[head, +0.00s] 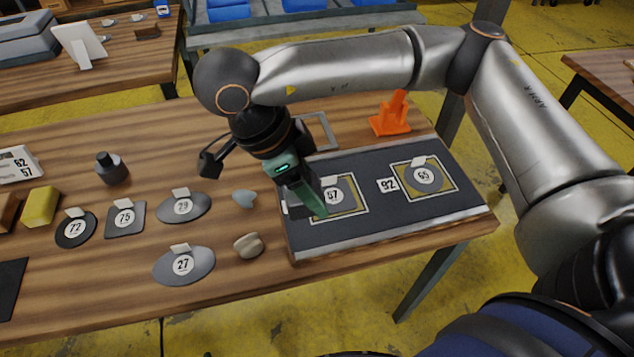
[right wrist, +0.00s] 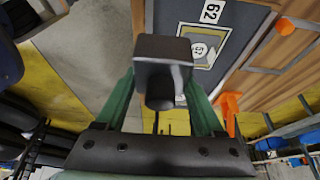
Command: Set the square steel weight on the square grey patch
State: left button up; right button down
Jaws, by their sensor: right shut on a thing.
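My right gripper (head: 309,198) is shut on a dark square steel weight (right wrist: 163,48). In the right wrist view the weight sits between the green fingers, its square block toward the top and a round knob toward the palm. In the head view this gripper is over the left part of the dark mat, and the weight is mostly hidden. A grey patch marked 67 (head: 333,197) lies beside the fingers in a yellow-hatched frame; its shape is partly covered. A square grey plate marked 75 (head: 125,219) lies on the table to the left. My left gripper is not in view.
Another dark knobbed weight (head: 112,169), a yellow block (head: 40,207), oval plates marked 27 (head: 184,270) and 29 (head: 184,211), and stones (head: 248,245) lie left.

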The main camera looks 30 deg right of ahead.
jog(key=w+d+f, duration=0.1)
jog(key=d+f, duration=0.1)
jog(key=w+d+f+b, duration=0.1)
jog(key=w+d+f, duration=0.1)
jog(key=d, duration=0.1)
jog(key=w+d+f, duration=0.1)
jog(key=d+f, duration=0.1)
jog(key=shift+w+d, duration=0.25)
jog(key=shift+w, duration=0.15)
jog(key=shift+w+d+f+b, duration=0.25)
jog(key=shift+d+f+b, duration=0.05)
jog(key=shift+d+f, duration=0.2)
jog(key=f, duration=0.2)
jog(key=d+f, duration=0.1)
jog(key=f, duration=0.1)
jog(key=shift+w, duration=0.35)
jog(key=shift+s+f, duration=0.1)
jog(key=shift+f, duration=0.2)
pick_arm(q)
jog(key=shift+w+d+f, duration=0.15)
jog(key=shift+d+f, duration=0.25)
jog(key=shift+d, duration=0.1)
pick_arm(e)
jog(key=shift+f, duration=0.1)
